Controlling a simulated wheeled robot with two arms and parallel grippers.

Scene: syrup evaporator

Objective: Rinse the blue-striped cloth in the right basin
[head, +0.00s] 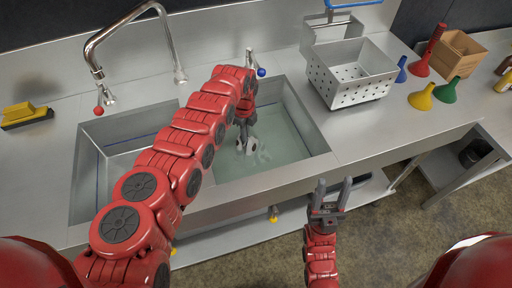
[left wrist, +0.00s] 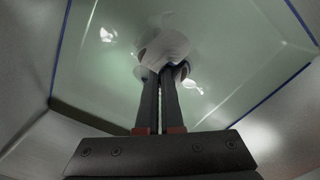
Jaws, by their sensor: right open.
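The right basin (head: 318,143) holds pale greenish water. My left arm reaches over the divider and down into it. My left gripper (left wrist: 160,75) has its fingers close together on a bunched whitish cloth (left wrist: 167,46), which sits at the fingertips, at or in the water. A little dark blue shows at its edge, but stripes are hard to make out. In the head view the cloth (head: 242,147) is a small pale patch under the gripper. My right gripper (head: 331,187) is open and empty, in front of the counter's edge.
The left basin (head: 88,165) is partly behind my left arm. A tap (head: 140,20) stands behind it, another with a blue knob (head: 261,72) behind the right basin. A perforated metal box (head: 345,90) and coloured funnels (head: 420,98) stand right. Yellow sponges (head: 20,112) lie far left.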

